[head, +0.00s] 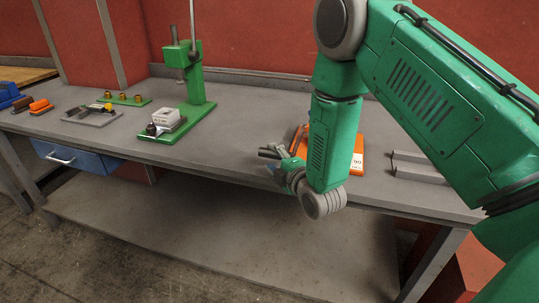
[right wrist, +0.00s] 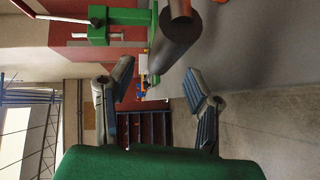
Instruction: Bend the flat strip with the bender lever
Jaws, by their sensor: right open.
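The orange bender (head: 357,160) stands near the front edge of the bench, mostly hidden behind my right forearm. A dark round bar, which looks like the bender lever's grip (right wrist: 174,45), shows close up at the top of the right wrist view. Its near end lies above the gap between my fingers. My right gripper (head: 276,166) is at the bench's front edge, on the left side of the bender. In the right wrist view its two fingers (right wrist: 161,92) are spread, with nothing clamped between them. I cannot make out the flat strip at the bender. My left gripper is out of view.
A green press (head: 195,85) with a pale block (head: 166,117) stands left on the bench (head: 245,110). Grey angled metal pieces (head: 420,170) lie at right. A green rack (head: 125,99) and small tools stand far left. The bench between press and bender is clear.

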